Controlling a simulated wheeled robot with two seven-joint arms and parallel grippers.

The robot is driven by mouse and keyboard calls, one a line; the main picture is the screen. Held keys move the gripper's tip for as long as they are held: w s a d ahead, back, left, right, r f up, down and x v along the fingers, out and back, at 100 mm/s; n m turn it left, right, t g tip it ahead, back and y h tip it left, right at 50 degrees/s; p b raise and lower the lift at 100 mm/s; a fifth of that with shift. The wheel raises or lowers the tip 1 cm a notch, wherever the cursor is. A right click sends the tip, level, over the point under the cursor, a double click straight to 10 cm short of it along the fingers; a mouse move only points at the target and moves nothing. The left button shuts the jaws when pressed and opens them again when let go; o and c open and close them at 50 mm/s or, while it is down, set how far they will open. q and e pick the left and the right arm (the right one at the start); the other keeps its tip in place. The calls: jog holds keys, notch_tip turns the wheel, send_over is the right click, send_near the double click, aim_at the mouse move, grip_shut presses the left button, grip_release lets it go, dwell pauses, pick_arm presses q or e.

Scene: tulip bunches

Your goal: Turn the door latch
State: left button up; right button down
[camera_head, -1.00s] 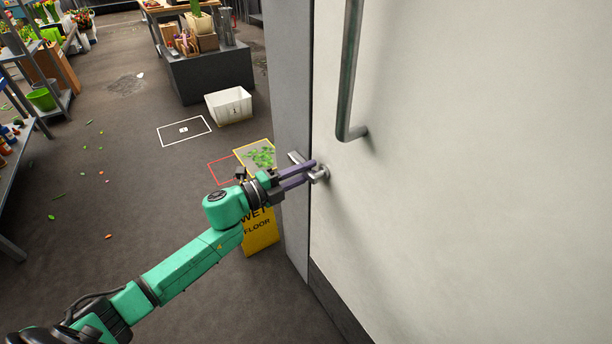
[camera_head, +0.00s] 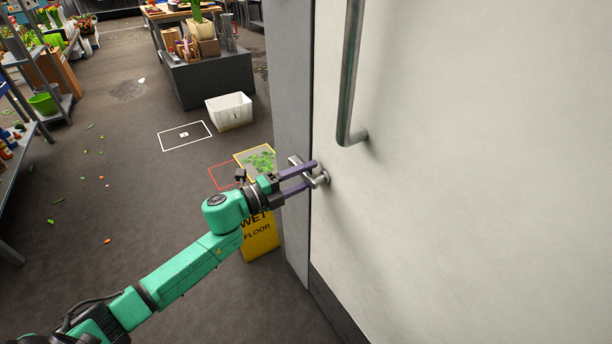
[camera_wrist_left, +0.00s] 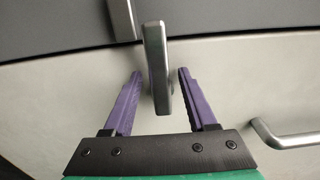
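The door latch (camera_head: 318,180) is a metal lever near the left edge of the pale door (camera_head: 460,200). In the left wrist view the latch lever (camera_wrist_left: 156,62) stands between the two purple fingers, with a gap on each side. My left gripper (camera_head: 310,174) is open around the lever, and it also shows in the left wrist view (camera_wrist_left: 160,75). Neither finger visibly touches the lever. My right gripper is not in view.
A long metal pull handle (camera_head: 348,80) is fixed to the door above the latch. A yellow wet floor sign (camera_head: 262,238) stands below my left wrist. A white bin (camera_head: 230,110) sits on the floor farther back, near a grey frame (camera_head: 290,130).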

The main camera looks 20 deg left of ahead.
pick_arm(q)
jog(key=v, duration=1.4)
jog(key=shift+s, duration=0.25)
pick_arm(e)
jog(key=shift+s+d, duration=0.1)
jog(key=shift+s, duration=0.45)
pick_arm(q)
jog(key=shift+a, duration=0.15)
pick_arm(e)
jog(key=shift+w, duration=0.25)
